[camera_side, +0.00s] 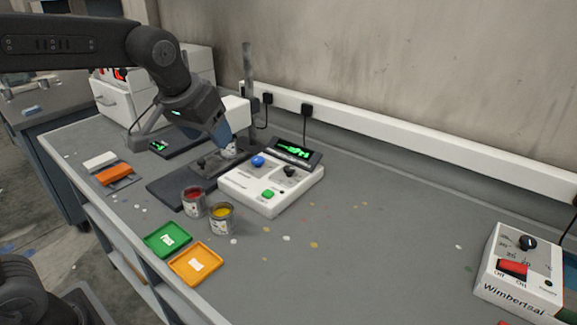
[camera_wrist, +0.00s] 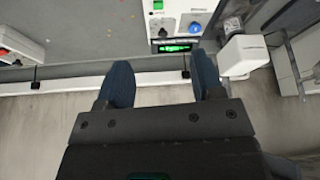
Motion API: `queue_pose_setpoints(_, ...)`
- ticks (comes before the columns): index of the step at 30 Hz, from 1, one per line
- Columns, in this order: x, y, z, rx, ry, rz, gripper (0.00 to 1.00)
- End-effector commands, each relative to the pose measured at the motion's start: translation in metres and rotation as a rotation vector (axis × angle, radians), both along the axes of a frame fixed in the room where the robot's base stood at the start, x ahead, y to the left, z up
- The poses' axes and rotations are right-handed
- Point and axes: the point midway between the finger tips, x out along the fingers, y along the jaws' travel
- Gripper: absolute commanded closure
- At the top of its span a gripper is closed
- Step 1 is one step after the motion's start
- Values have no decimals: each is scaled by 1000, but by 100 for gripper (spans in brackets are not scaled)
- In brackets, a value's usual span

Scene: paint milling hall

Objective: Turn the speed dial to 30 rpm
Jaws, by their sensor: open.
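A white control box (camera_side: 255,197) stands mid-bench with a black dial (camera_side: 290,171), a blue knob (camera_side: 257,161), a green button (camera_side: 268,194) and a lit green display (camera_side: 293,152). The box also shows at the top of the wrist view (camera_wrist: 178,14). A second white box (camera_side: 493,262) at the right has a black dial (camera_side: 527,242) with numbers around it and a red switch (camera_side: 513,267). I cannot read which dial sets speed. My gripper (camera_side: 222,137) is above and left of the middle box. Its blue fingers (camera_wrist: 162,82) are apart and empty.
Red (camera_side: 194,201) and yellow (camera_side: 221,217) paint cans stand before the middle box, with green (camera_side: 160,248) and orange (camera_side: 185,275) trays in front. A dark stand is below my gripper. The bench between the two boxes is mostly clear. A white rail (camera_side: 400,142) runs along the wall.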

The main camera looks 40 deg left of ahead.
Motion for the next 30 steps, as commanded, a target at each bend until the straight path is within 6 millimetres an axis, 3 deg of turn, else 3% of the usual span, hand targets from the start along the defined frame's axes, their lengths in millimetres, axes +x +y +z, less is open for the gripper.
queue_pose_setpoints(1, 24, 0, -4, -1, 13, 19, 39)
queue_pose_setpoints(6, 98, 1, -19, -4, 30, 93, 39)
queue_pose_setpoints(13, 178, 2, -61, -2, 44, 181, 39)
queue_pose_setpoints(18, 206, 2, -83, -2, 48, 216, 39)
queue_pose_setpoints(26, 217, 5, -102, -2, 49, 227, 39)
queue_pose_setpoints(30, 225, 9, -126, -2, 52, 227, 39)
